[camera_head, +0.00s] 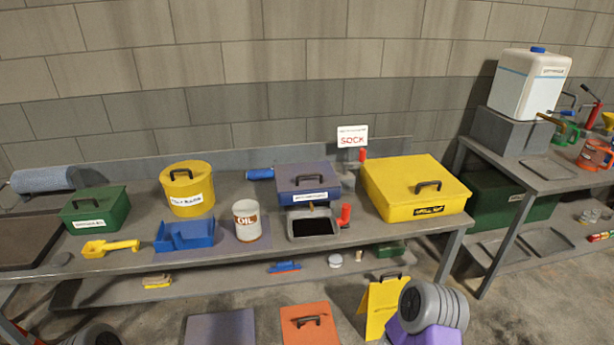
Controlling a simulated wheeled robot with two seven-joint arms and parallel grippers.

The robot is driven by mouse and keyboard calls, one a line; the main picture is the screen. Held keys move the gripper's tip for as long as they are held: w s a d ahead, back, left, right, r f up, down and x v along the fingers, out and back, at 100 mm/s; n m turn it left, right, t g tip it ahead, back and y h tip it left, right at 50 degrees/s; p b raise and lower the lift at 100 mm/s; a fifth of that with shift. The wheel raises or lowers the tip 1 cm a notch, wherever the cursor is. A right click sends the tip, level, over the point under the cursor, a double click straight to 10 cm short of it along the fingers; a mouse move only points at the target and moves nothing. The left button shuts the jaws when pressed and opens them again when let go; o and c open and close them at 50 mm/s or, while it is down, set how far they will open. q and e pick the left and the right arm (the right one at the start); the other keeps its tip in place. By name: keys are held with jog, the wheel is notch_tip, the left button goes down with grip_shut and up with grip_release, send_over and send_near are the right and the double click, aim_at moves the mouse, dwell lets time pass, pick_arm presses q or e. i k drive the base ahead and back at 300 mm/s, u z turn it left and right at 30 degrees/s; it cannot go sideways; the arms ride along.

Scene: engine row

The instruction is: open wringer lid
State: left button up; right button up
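A blue-purple box (290,188) with a flat lid (289,174) and a dark handle stands at the back middle of the bench. Its lid looks closed. Its front label is too small to read, so I cannot confirm that it is the wringer. Red grips (346,215) stand at its right side. A grey tray (291,227) with a black inside sits in front of it. Neither of my grippers shows in the head view.
A yellow lidded box (384,198) stands close on the right. An oil can (246,222), a blue scoop-like tray (186,238), a yellow round tin (173,202) and a green box (95,215) stand to the left. A "SOCK" sign (352,137) is behind. A yellow floor sign (376,308) stands below the front edge.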

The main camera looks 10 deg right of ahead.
aim_at(305, 170)
jog(key=z, duration=0.2)
jog(key=i, duration=0.95)
